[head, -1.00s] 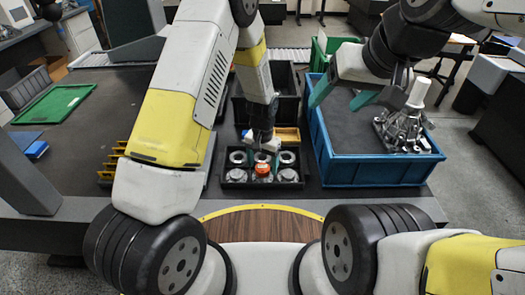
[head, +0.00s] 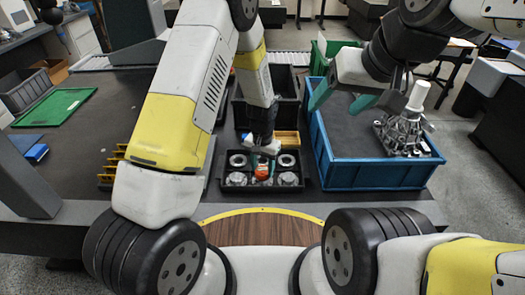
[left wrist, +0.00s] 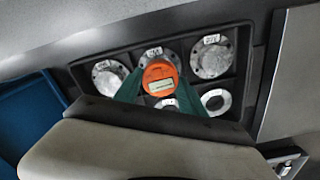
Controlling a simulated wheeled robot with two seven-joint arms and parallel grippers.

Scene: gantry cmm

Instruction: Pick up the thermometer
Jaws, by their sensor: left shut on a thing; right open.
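The thermometer (left wrist: 160,80) is a round orange piece with a small pale display in the left wrist view. It also shows as an orange spot in the head view (head: 262,173). My left gripper (left wrist: 160,92) has its green fingers on both sides of the thermometer and is shut on it. In the head view the left gripper (head: 262,164) points down over the middle column of a black compartment tray (head: 263,189). I cannot tell whether the thermometer touches what is under it. My right gripper (head: 342,100) is open and empty above the blue bin.
The tray holds several tagged metal flanges and rings (head: 288,160) around the thermometer. A large blue bin (head: 375,174) with a metal casting (head: 402,135) stands to the right.

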